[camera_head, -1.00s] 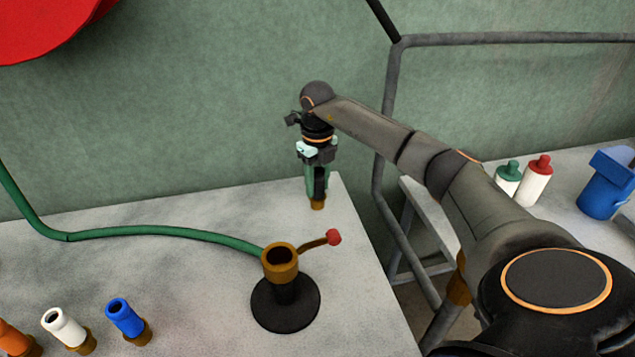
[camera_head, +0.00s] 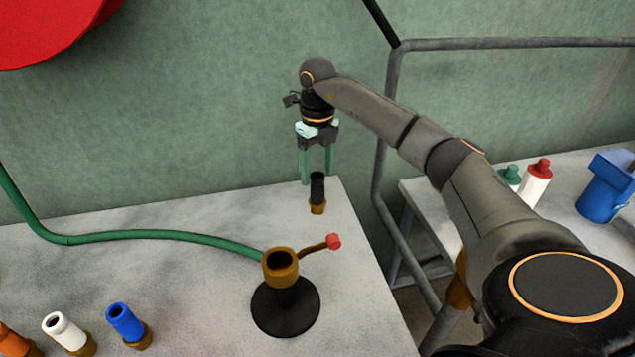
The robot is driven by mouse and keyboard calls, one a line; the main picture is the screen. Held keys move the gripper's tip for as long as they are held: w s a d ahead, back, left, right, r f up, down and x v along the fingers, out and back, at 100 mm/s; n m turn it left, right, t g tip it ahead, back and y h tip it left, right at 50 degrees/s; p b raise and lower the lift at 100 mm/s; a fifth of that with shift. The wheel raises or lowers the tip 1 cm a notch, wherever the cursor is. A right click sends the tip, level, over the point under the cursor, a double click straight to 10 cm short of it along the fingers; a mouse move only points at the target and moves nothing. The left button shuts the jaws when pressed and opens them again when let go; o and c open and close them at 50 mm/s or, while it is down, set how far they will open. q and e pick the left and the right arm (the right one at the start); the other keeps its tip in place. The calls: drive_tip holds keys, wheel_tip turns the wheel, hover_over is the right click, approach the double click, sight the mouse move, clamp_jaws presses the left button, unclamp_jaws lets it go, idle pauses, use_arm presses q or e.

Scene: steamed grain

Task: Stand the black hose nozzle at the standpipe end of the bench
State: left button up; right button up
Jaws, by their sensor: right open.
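The black hose nozzle (camera_head: 317,190) with its brass-coloured base stands upright on the bench (camera_head: 200,270), near the back right corner. It is behind the standpipe (camera_head: 282,268), which has a brass top, a round black foot and a red-knobbed lever. My right gripper (camera_head: 318,182) is open above the nozzle, with its green fingers apart on either side of the nozzle's top. The fingers appear clear of it. My left gripper is not in view.
A green hose (camera_head: 150,235) runs across the bench to the standpipe. Blue (camera_head: 125,322), white (camera_head: 65,330) and orange (camera_head: 15,338) nozzles stand front left. A grey pipe frame (camera_head: 385,130) rises beyond the bench's right edge. A second table holds bottles (camera_head: 536,183) and a blue object (camera_head: 606,188).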

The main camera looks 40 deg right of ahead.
wheel_tip(320, 180, up, 7)
drive_tip(key=shift+f, duration=0.2)
